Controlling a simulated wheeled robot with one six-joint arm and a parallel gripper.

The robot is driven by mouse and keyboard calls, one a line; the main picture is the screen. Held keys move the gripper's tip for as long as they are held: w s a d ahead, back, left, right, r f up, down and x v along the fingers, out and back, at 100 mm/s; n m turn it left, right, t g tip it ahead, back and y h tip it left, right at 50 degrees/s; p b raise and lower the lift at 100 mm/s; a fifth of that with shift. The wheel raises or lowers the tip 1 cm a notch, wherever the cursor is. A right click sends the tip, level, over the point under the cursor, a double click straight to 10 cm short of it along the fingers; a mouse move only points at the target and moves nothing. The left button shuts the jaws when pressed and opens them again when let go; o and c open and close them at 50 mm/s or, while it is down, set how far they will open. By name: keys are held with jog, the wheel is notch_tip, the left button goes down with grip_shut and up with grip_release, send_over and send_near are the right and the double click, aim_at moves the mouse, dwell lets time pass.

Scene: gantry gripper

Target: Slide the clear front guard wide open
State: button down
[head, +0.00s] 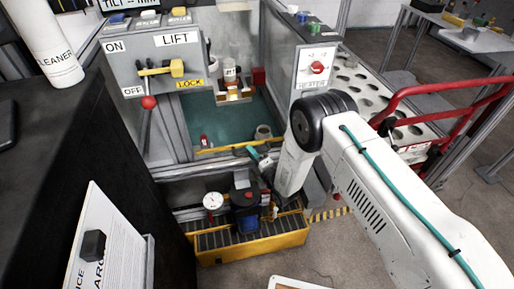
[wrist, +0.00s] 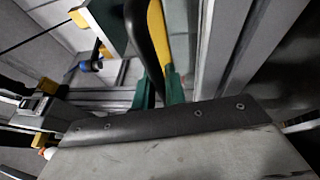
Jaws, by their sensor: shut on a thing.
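The clear front guard is hard to make out in the head view; a yellow strip (head: 232,147) runs along the bottom of the front opening and looks like its lower edge. My gripper (head: 256,155) is at the right part of this strip, partly hidden by my own wrist. In the wrist view, my gripper's green fingers (wrist: 160,92) are shut on a black bar, seemingly the guard's handle (wrist: 138,35). A yellow edge (wrist: 158,40) runs beside it. The exact contact is hidden behind the dark plate of my gripper.
The LIFT panel (head: 160,62) with a red-knobbed lever stands left of the opening, a HEATER panel (head: 316,72) right. A red rail (head: 440,92) is at right. A black cabinet (head: 85,170) is close at left.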

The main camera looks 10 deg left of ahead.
jog(key=c, duration=1.5)
grip_release()
jog(key=shift+o, duration=0.2)
jog(key=v, duration=0.7)
jog(key=shift+s+d, duration=0.2)
jog(key=shift+d, duration=0.05)
